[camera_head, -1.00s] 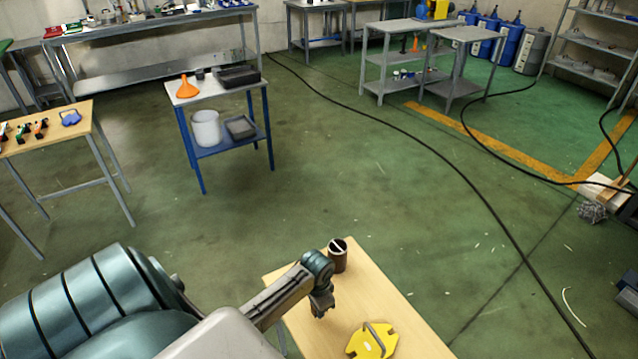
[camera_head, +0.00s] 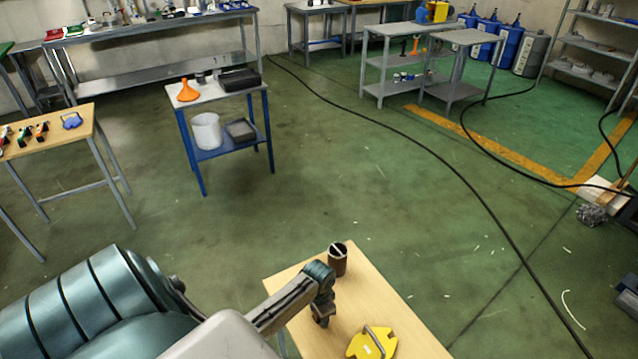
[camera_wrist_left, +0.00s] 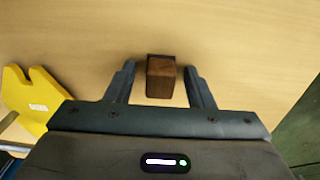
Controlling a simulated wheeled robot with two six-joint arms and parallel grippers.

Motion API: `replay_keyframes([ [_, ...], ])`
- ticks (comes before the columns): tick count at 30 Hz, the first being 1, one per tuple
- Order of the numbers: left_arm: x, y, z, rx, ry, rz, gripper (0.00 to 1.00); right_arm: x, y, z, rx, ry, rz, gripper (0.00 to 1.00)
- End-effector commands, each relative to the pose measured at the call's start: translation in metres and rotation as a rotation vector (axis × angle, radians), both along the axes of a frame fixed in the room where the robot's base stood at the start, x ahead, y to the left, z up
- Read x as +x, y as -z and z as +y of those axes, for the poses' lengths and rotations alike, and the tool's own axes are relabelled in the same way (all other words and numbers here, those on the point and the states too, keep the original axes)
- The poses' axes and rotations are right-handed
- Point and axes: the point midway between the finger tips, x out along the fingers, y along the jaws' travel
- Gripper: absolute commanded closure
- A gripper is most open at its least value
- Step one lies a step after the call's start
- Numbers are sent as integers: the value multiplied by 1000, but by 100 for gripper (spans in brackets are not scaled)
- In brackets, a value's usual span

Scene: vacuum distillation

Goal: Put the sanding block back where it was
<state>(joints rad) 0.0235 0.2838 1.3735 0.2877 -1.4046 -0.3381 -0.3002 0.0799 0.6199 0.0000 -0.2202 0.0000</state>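The sanding block looks to be the small brown wooden block (camera_wrist_left: 160,78) on the pale wooden table in the left wrist view. My left gripper (camera_wrist_left: 160,80) is open with one finger on each side of the block, and a gap shows on both sides. In the head view my left gripper (camera_head: 323,318) points down low over the small wooden table (camera_head: 405,325); the block cannot be made out there. My right gripper is not in view.
A yellow plate with a grey handle (camera_head: 372,344) lies beside my left gripper; it also shows in the left wrist view (camera_wrist_left: 28,98). A dark brown cylindrical container (camera_head: 338,262) stands at the table's far end. The floor beyond is mostly clear, crossed by a black cable (camera_head: 430,151).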

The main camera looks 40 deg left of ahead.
Motion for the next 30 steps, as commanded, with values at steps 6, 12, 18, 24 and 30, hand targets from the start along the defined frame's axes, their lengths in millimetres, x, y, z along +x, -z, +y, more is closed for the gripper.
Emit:
replay_keyframes([
  [6, 0, -1, 0, 0, 0, 0, 52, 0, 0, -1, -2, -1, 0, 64],
  [12, 1, -18, 0, 0, 1, -2, 52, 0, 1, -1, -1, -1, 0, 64],
  [18, 1, -60, 1, 2, 2, -5, 52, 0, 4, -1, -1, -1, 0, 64],
  [24, 1, -99, 1, 0, 1, -2, 52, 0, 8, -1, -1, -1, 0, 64],
  [30, 1, -120, 0, 0, 0, -1, 52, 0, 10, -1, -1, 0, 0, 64],
])
